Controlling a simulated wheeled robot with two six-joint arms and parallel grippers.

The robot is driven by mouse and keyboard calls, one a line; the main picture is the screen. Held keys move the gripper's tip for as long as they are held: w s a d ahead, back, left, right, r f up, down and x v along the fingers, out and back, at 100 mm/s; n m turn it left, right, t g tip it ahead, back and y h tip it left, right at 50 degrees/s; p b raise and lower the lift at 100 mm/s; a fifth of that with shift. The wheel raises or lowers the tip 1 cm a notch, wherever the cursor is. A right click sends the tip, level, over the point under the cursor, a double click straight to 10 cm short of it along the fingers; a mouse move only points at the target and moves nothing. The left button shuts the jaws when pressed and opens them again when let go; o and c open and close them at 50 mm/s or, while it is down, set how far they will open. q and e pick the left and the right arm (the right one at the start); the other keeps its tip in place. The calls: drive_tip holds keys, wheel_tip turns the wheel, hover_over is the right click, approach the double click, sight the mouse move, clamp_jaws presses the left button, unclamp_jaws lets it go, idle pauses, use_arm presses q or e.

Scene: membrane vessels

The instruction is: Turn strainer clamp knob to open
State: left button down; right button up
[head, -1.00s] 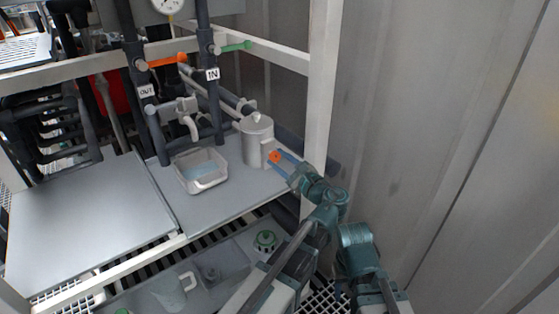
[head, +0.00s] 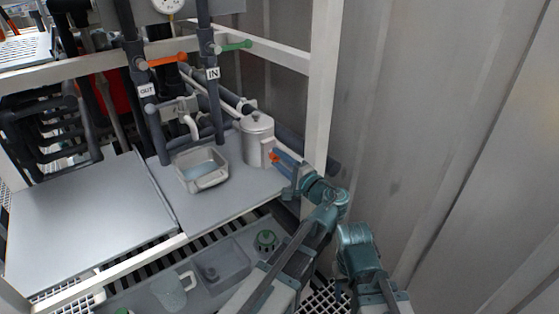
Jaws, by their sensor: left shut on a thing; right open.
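The grey cylindrical strainer (head: 257,146) stands upright near the back right of the grey work surface. Its lid (head: 256,123) sits on top with a small knob. An orange clamp knob (head: 272,157) is on the strainer's right side. My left gripper (head: 277,159) is shut on this orange knob, coming from the lower right. Its blue fingers lie one above the other and partly cover the knob. Part of my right arm shows at the lower right; its gripper is not visible.
A metal tub (head: 203,182) with bluish liquid stands left of the strainer. A white post (head: 322,90) rises close behind my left wrist. A pitcher (head: 170,291) stands on the lower shelf.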

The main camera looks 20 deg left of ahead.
use_arm(q)
drive_tip(key=n, duration=0.4)
drive_tip(key=shift+f+n, duration=0.1)
drive_tip(key=shift+n, duration=0.2)
drive_tip(key=n, duration=0.4)
drive_tip(key=shift+n, duration=0.3)
drive_tip(key=shift+c, duration=2.2)
unclamp_jaws()
drive_tip(key=shift+d, duration=0.1)
